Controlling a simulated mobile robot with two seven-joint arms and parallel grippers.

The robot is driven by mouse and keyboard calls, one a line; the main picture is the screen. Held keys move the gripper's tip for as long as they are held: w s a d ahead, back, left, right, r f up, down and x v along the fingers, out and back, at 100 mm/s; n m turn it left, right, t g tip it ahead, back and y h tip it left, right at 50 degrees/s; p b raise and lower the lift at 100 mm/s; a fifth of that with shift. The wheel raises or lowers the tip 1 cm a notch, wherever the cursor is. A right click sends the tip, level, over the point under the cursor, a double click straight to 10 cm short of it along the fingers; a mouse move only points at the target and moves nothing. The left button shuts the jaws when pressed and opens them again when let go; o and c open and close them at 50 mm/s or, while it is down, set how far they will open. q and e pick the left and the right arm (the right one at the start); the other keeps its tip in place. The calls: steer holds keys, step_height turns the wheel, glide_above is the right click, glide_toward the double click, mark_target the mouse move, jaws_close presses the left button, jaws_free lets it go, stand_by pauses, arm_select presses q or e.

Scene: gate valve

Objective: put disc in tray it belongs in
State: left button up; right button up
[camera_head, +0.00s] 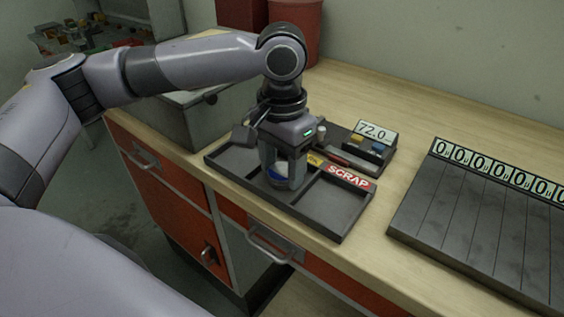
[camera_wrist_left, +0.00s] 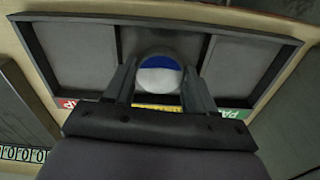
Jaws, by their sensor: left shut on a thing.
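A round disc (camera_wrist_left: 159,76), part blue and part white, is between the fingers of my left gripper (camera_wrist_left: 160,88). In the head view the disc (camera_head: 278,176) shows partly behind the fingers of the left gripper (camera_head: 283,178), which points down and is shut on it. They are over the middle compartment of a dark tray (camera_head: 345,228). The tray has three compartments. Its right one has a red SCRAP label (camera_head: 348,177), its middle one a yellow label, and the other a green label (camera_wrist_left: 237,113), partly hidden. I cannot tell whether the disc touches the tray floor.
A device with a 72.0 display (camera_head: 375,132) stands behind the tray. A dark slotted rack (camera_head: 470,225) with a row of number labels is at the right. A grey box (camera_head: 185,115) is to the left, and red bins (camera_head: 296,25) stand behind. Bare bench lies between tray and rack.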

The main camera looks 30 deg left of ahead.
mark_target(282, 172)
arm_select(q)
steer(key=o, duration=1.2)
steer(key=shift+c, duration=0.2)
step_height(282, 172, up, 12)
steer(key=p, duration=0.1)
